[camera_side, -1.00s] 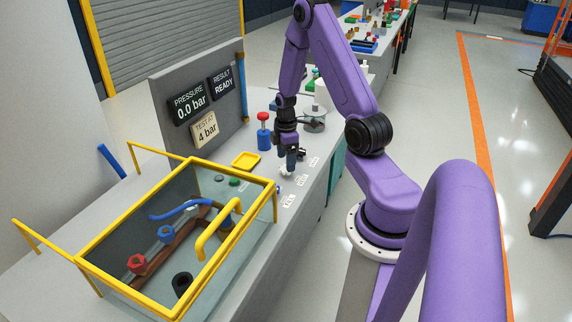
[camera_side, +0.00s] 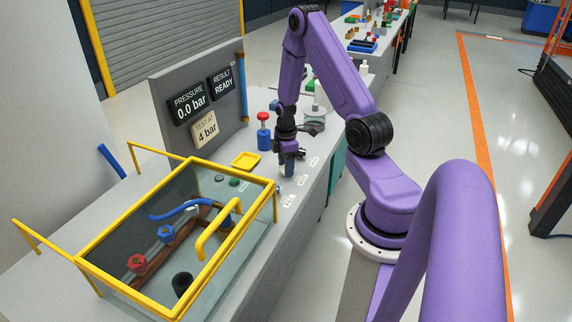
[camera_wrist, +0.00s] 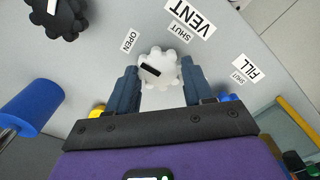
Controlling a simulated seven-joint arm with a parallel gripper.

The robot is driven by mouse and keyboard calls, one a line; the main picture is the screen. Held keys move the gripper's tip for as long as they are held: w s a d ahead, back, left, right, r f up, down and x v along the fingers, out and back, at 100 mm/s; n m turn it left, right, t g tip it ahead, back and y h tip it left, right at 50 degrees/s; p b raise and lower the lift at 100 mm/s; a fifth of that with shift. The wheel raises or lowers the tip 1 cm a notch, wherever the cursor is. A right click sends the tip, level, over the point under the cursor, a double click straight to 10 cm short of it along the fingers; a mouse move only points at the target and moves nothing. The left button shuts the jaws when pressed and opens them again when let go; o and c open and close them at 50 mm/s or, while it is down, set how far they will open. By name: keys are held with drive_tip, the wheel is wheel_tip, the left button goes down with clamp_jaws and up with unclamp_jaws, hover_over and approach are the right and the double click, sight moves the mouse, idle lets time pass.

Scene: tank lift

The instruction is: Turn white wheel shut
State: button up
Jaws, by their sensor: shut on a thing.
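The white wheel (camera_wrist: 166,63) is knobbed, with a black bar mark on its left part, on the side towards the OPEN label (camera_wrist: 129,41). The SHUT label (camera_wrist: 179,31) and the VENT label (camera_wrist: 190,17) are above it in the wrist view. My gripper (camera_wrist: 160,82) has one finger on each side of the wheel and is shut on it. In the side view my gripper (camera_side: 287,170) is down at the bench's front edge, and its fingers hide the wheel.
A black knobbed wheel (camera_wrist: 57,17) and a blue cylinder (camera_wrist: 28,103) are left in the wrist view. The FILL label (camera_wrist: 249,66) is right. The yellow-framed water tank (camera_side: 180,240) stands beside my gripper. The panel (camera_side: 200,95) reads 0.0 bar, READY, test at 4 bar.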

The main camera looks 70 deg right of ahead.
drive_tip(key=shift+m, duration=0.4)
drive_tip(key=m, duration=0.3)
drive_tip(key=shift+m, duration=0.4)
drive_tip(key=m, duration=0.9)
drive_tip(key=shift+d+m, duration=0.1)
drive_tip(key=shift+m, duration=2.1)
drive_tip(key=o, duration=1)
drive_tip(key=shift+o, duration=0.2)
drive_tip(key=shift+r, duration=0.15)
